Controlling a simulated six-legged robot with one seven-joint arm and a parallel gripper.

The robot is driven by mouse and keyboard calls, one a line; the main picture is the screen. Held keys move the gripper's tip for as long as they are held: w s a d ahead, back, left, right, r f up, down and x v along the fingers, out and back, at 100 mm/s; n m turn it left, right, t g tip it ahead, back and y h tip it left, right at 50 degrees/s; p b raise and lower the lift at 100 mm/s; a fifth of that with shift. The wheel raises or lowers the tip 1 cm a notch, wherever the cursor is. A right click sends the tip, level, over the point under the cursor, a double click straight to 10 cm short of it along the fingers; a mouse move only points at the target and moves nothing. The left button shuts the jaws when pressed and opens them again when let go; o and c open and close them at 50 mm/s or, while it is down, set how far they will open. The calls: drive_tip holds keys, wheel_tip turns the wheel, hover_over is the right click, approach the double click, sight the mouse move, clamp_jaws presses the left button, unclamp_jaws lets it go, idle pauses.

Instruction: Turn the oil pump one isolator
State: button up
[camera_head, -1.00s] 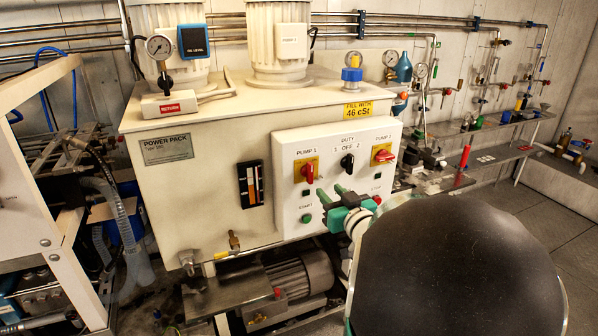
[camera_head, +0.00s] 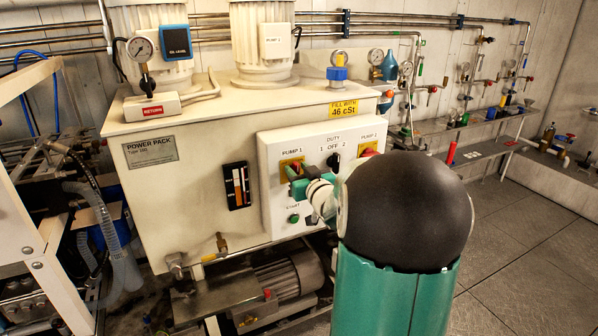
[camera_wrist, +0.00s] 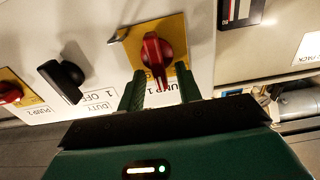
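The pump 1 isolator is a red rotary knob (camera_wrist: 155,55) on a yellow plate. It sits on the white control panel (camera_head: 270,212) of the power pack. In the wrist view, which is upside down, my gripper (camera_wrist: 160,74) is open, with one green finger on each side of the knob's handle end. I cannot tell whether either finger touches it. In the head view my gripper (camera_head: 298,180) is in front of the yellow plate (camera_head: 290,162) and hides most of the knob.
A black duty selector (camera_wrist: 64,80) and the red pump 2 knob (camera_wrist: 10,92) are beside it on the panel. A green start button (camera_head: 294,219) is below my gripper. The black and orange gauge (camera_head: 237,186) is to the left. Open floor (camera_head: 510,240) lies right.

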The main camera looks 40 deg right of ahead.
clamp_jaws()
drive_tip(key=shift+n, duration=0.3)
drive_tip(key=n, duration=0.5)
drive_tip(key=a+f+n, duration=0.1)
drive_tip(key=n, duration=0.5)
drive_tip(key=f+n, duration=0.1)
drive_tip(key=n, duration=0.5)
drive_tip(key=shift+w+a, duration=0.25)
drive_tip(key=shift+a, duration=0.1)
drive_tip(key=shift+n, duration=0.3)
unclamp_jaws()
